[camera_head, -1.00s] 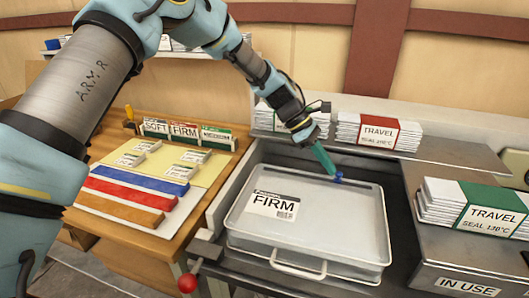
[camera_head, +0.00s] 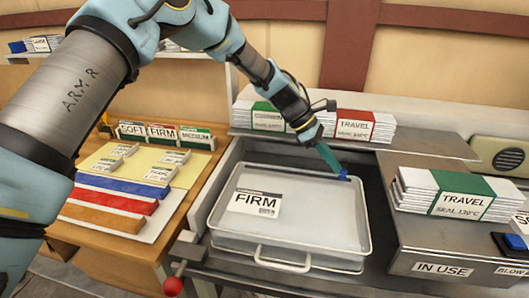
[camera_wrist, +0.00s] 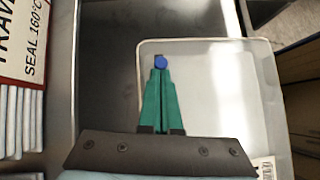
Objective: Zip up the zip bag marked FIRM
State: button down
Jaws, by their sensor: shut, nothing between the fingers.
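The zip bag marked FIRM (camera_head: 300,215) is a pale, flat, tray-like bag with a raised rim and a front handle. Its FIRM label faces up at the left. A small blue zip slider (camera_head: 343,176) sits on the far edge, close to the far right corner. My gripper (camera_head: 331,162) reaches down to that edge with its green fingers together and nothing between them. In the wrist view the closed fingertips (camera_wrist: 161,75) are right at the blue slider (camera_wrist: 160,62), near a rounded corner of the bag (camera_wrist: 205,45). Whether they touch it is unclear.
A shelf behind holds bag stacks, one red-banded TRAVEL stack (camera_head: 355,125). A green-banded TRAVEL stack (camera_head: 460,193) stands right on the metal bench. Left is a wooden table with colored strips (camera_head: 125,187) and small label cards. A red knob (camera_head: 172,286) sticks out in front.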

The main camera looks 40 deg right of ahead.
jog(key=w, duration=0.1)
jog(key=w+a+p, duration=0.1)
jog(key=w+r, duration=0.1)
jog(key=w, duration=0.1)
jog(key=shift+a, duration=0.3)
jog(key=b+v, duration=0.3)
jog(key=v, duration=0.6)
jog(key=shift+r, duration=0.2)
jog(key=shift+w, duration=0.15)
jog(key=w+a+f+m+t, duration=0.1)
jog(key=w+a+t, duration=0.1)
jog(key=w+a, duration=0.65)
jog(key=w+a+m+t+y, duration=0.15)
jog(key=w+a, duration=0.35)
jog(key=a, duration=0.7)
jog(key=w+a+f+t+h, duration=0.1)
jog(key=w+a+t, duration=0.2)
jog(key=w+a, duration=0.6)
jog(key=s+a+m+t+y, duration=0.1)
jog(key=s+a, duration=0.2)
jog(key=a, duration=1.1)
jog(key=s+a+m+t+y, duration=0.1)
jog(key=s+a, duration=0.3)
jog(key=a, duration=1)
jog(key=shift+a+f+m+y, duration=0.35)
jog(key=shift+a+f+m, duration=0.1)
jog(key=shift+m, duration=0.3)
